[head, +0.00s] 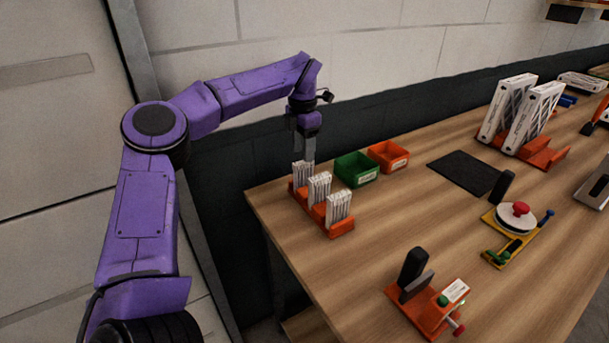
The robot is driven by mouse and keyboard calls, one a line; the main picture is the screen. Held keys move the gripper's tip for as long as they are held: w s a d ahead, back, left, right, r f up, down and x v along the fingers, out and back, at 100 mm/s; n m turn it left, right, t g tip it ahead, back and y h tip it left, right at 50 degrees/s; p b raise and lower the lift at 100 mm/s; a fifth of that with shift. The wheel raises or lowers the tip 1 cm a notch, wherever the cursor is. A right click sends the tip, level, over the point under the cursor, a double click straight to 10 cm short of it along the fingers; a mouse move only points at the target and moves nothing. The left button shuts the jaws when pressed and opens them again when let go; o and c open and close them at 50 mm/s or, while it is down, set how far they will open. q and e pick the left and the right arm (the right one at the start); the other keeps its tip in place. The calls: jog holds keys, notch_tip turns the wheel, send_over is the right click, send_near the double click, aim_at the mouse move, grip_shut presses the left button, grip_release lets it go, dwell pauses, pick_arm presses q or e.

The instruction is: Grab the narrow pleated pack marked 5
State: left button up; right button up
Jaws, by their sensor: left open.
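Several narrow white pleated packs stand upright in an orange rack near the left edge of the table: a rear one (302,174), a middle one (319,188) and a front one (338,208). The orange rack (342,232) runs from back left to front right. Any number on the packs is too small to read, so I cannot tell which is marked 5. My left gripper (304,158) is open and points down at the rear pack, its fingertips at about the pack's top. I cannot tell whether they touch. My right gripper is not in view.
A green bin (356,169) and an orange bin (388,156) stand just right of the rack. A dark mat (466,173) lies further right. Orange fixture (428,306), yellow fixture (516,219) and large framed filters (532,117) occupy the table. Wood between rack and fixtures is clear.

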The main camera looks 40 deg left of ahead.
aim_at(303, 164)
pick_arm(q)
notch_tip(303, 164, down, 5)
jog(key=shift+f+p, duration=0.15)
jog(key=shift+p, duration=0.5)
jog(key=shift+f, duration=0.35)
jog(key=shift+w, duration=0.1)
grip_shut()
jog(key=shift+r, duration=0.1)
